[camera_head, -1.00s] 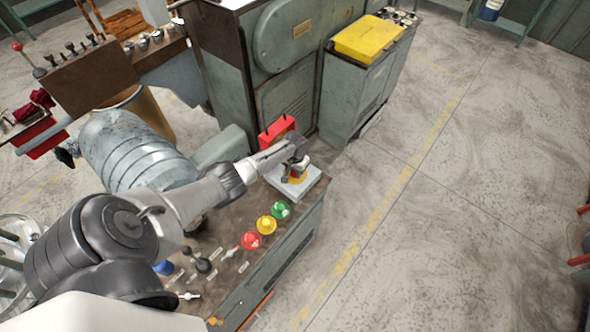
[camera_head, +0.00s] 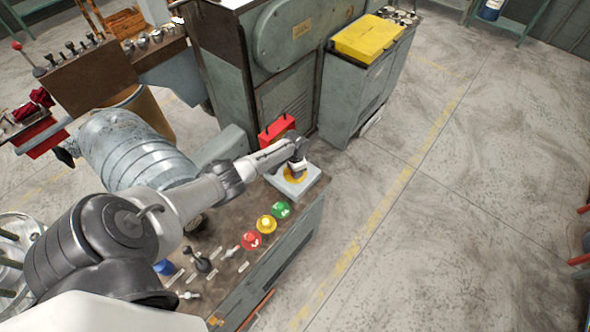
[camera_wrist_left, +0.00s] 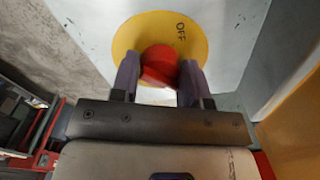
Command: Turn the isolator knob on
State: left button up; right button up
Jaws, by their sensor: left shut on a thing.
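The isolator's red knob (camera_wrist_left: 158,66) sits on a round yellow plate (camera_wrist_left: 190,32) marked OFF at its upper right in the left wrist view. The plate is on a pale grey box (camera_wrist_left: 95,20), which also shows at the far end of the console in the head view (camera_head: 309,186). My left gripper (camera_wrist_left: 158,82) is shut on the red knob, one finger on each side. In the head view the left gripper (camera_head: 297,170) is over the yellow plate and hides most of the knob. My right gripper is not in view.
Green (camera_head: 281,209), yellow (camera_head: 266,224) and red (camera_head: 251,240) buttons line the console beside the box, with small levers nearer. A red box (camera_head: 276,131) stands just behind the isolator box. The floor to the right is clear.

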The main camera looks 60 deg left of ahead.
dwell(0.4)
pick_arm(q)
jog(key=o, duration=0.9)
jog(key=shift+r, duration=0.2)
notch_tip(320, 180, up, 13)
jog(key=p, duration=0.2)
jog(key=shift+r+p, duration=0.2)
jog(key=shift+p, duration=0.1)
